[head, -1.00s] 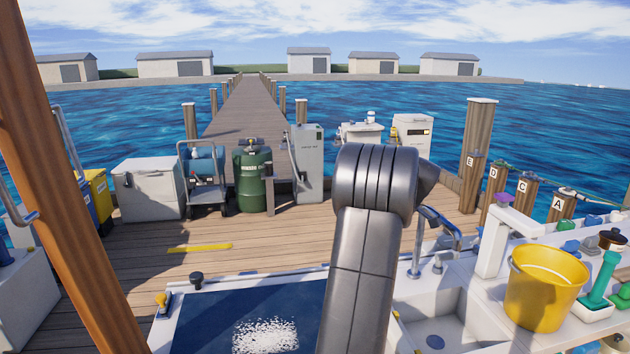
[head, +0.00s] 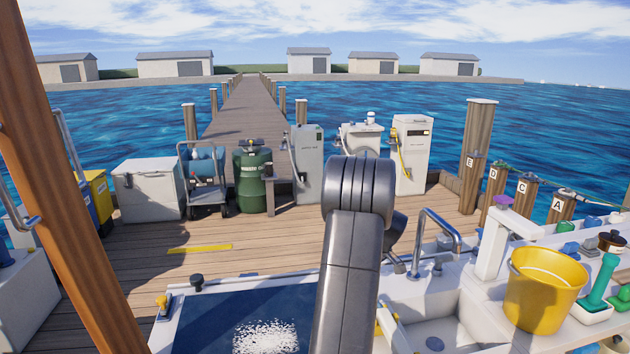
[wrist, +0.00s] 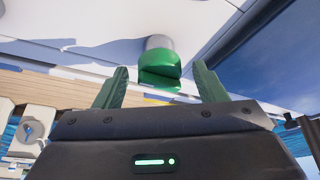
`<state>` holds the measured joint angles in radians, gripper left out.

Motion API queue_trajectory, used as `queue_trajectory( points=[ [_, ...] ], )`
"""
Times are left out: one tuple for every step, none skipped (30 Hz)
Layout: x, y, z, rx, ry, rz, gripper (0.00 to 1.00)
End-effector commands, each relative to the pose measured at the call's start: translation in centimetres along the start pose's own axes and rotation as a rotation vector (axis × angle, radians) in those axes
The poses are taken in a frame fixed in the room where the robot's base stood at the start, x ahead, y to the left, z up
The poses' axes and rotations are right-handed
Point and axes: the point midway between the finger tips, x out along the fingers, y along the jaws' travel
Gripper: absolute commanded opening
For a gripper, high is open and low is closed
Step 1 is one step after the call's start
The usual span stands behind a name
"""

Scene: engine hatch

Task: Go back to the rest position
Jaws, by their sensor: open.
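My gripper (wrist: 160,85) shows in the wrist view with its two green fingers spread apart and nothing held between them. A short green thing with a grey round end (wrist: 160,62) shows beyond the gap between the fingertips, by a white surface; I cannot tell how far off it is. In the head view my arm rises at the centre front and bends over at its top joint. My gripper is hidden there behind the arm.
A white sink with a tap (head: 437,232) lies right of my arm. A yellow bucket (head: 542,290) and a teal-handled brush (head: 600,285) stand at the right. A dark blue hatch panel (head: 215,325) lies at the front. A wooden post (head: 55,190) crosses the left.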

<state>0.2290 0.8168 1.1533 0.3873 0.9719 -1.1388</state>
Motion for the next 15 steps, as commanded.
queue_trajectory(
  points=[
    [-0.28, -0.11, -0.11, 0.034, -0.002, 0.014, 0.65],
    [-0.3, -0.1, -0.12, 0.056, -0.001, 0.024, 0.65],
    [-0.3, -0.15, -0.11, 0.086, -0.002, 0.035, 0.65],
    [-0.31, -0.16, -0.14, 0.108, -0.002, 0.044, 0.65],
    [-0.32, -0.18, -0.16, 0.129, -0.001, 0.053, 0.65],
    [-0.33, -0.21, -0.17, 0.157, -0.001, 0.065, 0.65],
    [-0.33, -0.23, -0.17, 0.177, -0.002, 0.073, 0.65],
    [-0.34, -0.23, -0.18, 0.197, -0.002, 0.082, 0.65],
    [-0.35, -0.23, -0.19, 0.224, -0.002, 0.093, 0.65],
    [-0.35, -0.26, -0.18, 0.245, -0.001, 0.101, 0.65],
    [-0.34, -0.27, -0.17, 0.265, -0.002, 0.109, 0.65],
    [-0.35, -0.27, -0.17, 0.29, -0.002, 0.119, 0.65],
    [-0.37, -0.27, -0.18, 0.308, -0.002, 0.128, 0.65],
    [-0.37, -0.28, -0.2, 0.327, -0.001, 0.136, 0.65],
    [-0.34, -0.32, -0.2, 0.351, -0.002, 0.145, 0.65]
  ],
)
